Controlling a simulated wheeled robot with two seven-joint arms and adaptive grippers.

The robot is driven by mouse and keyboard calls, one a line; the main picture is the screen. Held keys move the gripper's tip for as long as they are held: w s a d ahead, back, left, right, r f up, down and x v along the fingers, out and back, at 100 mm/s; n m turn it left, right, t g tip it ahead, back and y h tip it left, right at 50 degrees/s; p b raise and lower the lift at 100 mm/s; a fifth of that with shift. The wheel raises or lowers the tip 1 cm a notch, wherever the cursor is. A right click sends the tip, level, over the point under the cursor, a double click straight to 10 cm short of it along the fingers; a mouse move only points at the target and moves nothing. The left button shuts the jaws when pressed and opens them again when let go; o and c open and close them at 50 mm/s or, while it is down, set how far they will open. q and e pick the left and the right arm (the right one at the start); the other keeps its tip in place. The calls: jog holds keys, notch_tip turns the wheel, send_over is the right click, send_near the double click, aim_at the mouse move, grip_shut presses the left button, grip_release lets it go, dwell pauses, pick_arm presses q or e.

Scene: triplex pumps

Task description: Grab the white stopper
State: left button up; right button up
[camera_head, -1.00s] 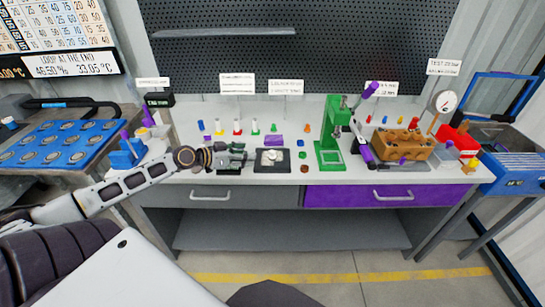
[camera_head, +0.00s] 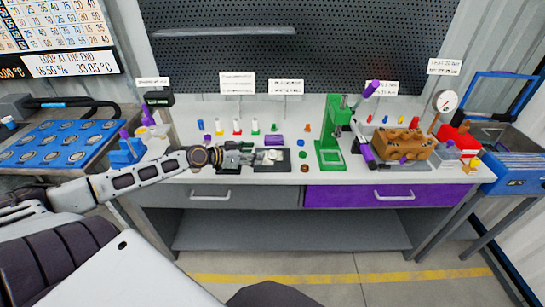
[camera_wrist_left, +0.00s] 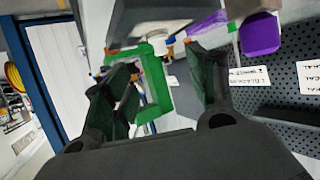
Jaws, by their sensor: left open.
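The white stopper (camera_head: 272,155) is a small pale round piece on a dark square plate (camera_head: 284,166) on the grey workbench. My left gripper (camera_head: 258,155) reaches in from the left, low over the bench, with its fingertips at the stopper's left side. Whether they touch it I cannot tell. In the left wrist view the two fingers of the left gripper (camera_wrist_left: 168,62) are spread apart, with no object clearly held between them. A pale rounded piece near the top may be the stopper, but this is unclear. My right gripper is not in view.
A green press (camera_head: 331,150) stands right of the plate, and a brown pump block (camera_head: 403,144) is farther right. A purple block (camera_head: 274,140) lies behind the plate. Several small coloured parts stand along the back. A blue holder (camera_head: 124,153) is at the bench's left end.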

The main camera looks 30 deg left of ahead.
aim_at(271, 151)
pick_arm(q)
jog(key=shift+x, duration=1.05)
jog(key=shift+w+f, duration=0.1)
jog(key=shift+w, duration=0.15)
jog(key=shift+w, duration=0.1)
jog(key=shift+w+d+f, duration=0.25)
jog(key=shift+w+f, duration=0.1)
jog(key=shift+w, duration=0.25)
jog(key=shift+w+d+f, duration=0.1)
jog(key=shift+w+d, duration=0.05)
jog(key=shift+w, duration=0.2)
jog(key=shift+p+x, duration=0.45)
jog(key=shift+x, duration=2)
jog(key=c, duration=1.1)
